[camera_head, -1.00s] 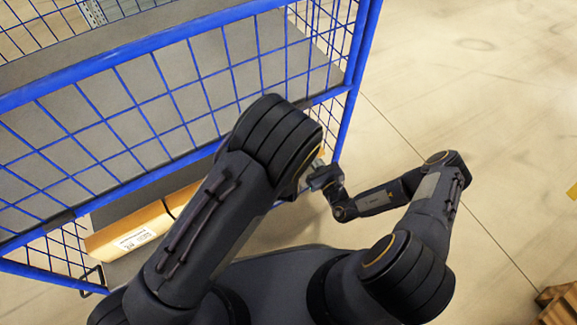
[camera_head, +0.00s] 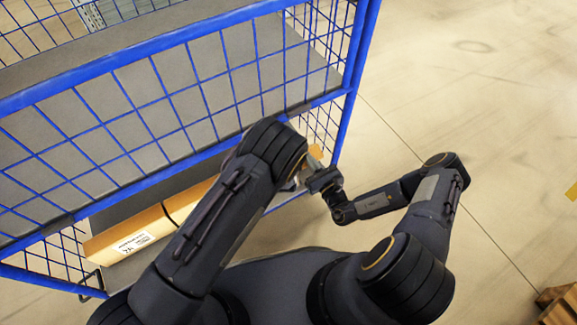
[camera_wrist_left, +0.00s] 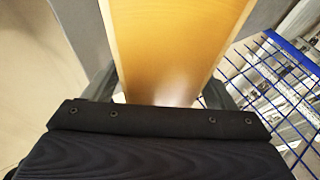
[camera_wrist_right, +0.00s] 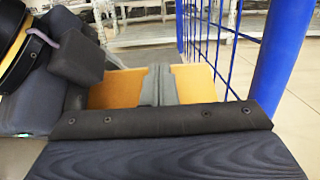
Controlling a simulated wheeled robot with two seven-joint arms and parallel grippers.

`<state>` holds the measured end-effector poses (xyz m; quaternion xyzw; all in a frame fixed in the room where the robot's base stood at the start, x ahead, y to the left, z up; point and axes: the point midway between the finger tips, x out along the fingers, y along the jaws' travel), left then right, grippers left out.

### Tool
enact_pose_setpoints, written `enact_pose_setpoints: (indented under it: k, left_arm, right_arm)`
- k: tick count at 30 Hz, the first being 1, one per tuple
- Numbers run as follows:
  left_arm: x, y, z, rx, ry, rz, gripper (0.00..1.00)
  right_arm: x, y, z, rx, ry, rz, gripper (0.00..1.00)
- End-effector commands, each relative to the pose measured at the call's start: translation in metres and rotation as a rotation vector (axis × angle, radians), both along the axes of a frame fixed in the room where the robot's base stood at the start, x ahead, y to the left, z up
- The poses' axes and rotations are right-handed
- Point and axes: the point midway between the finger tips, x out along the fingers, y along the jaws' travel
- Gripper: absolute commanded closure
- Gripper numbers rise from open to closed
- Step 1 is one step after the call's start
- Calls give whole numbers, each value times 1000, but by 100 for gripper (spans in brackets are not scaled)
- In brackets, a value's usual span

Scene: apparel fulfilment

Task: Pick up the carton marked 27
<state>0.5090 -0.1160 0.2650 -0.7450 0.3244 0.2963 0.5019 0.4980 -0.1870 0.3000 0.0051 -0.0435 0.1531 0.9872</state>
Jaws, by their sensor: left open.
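An orange-brown carton (camera_wrist_left: 175,45) fills the middle of the left wrist view. My left gripper (camera_wrist_left: 160,92) is open, with one finger on each side of this carton; I cannot tell whether they touch it. No number is readable on it. In the head view a carton end (camera_head: 316,153) shows beside the left arm, and my left gripper is mostly hidden behind the arm. My right gripper (camera_wrist_right: 160,84) is shut, its fingers together in front of an orange carton surface (camera_wrist_right: 200,84). The mark 27 is not legible anywhere.
A blue mesh cart (camera_head: 150,45) with grey shelves stands ahead. A carton with a white label (camera_head: 125,243) lies low at left, with another carton (camera_head: 190,199) beside it. A blue post (camera_wrist_right: 283,50) stands close to my right gripper. Floor at right is open; a wooden pallet (camera_head: 558,303) is at lower right.

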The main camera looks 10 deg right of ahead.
Motion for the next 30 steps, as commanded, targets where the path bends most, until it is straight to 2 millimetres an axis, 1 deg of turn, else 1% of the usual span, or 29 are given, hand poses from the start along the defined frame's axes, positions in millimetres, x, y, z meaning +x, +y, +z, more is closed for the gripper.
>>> enact_pose_setpoints:
  k: [1, 2, 17, 20, 25, 30]
  left_arm:
    - [0, 0, -2, 0, 0, 0, 22]
    - [0, 0, -2, 0, 0, 0, 22]
    - [0, 0, -2, 0, 0, 0, 87]
    - [0, 0, -2, 0, 0, 0, 89]
    - [0, 0, -2, 0, -1, 0, 89]
    - [0, 0, -2, 1, 0, 1, 89]
  right_arm:
    - [-4, -1, -17, -14, 47, 3, 100]
    - [-4, -1, -17, -14, 47, 3, 100]
    - [-4, -1, -17, -14, 47, 3, 100]
    - [-4, -1, -16, -14, 47, 2, 100]
    - [-5, -1, -5, -12, 48, 3, 100]
    - [-5, 0, -4, -13, 45, 6, 100]
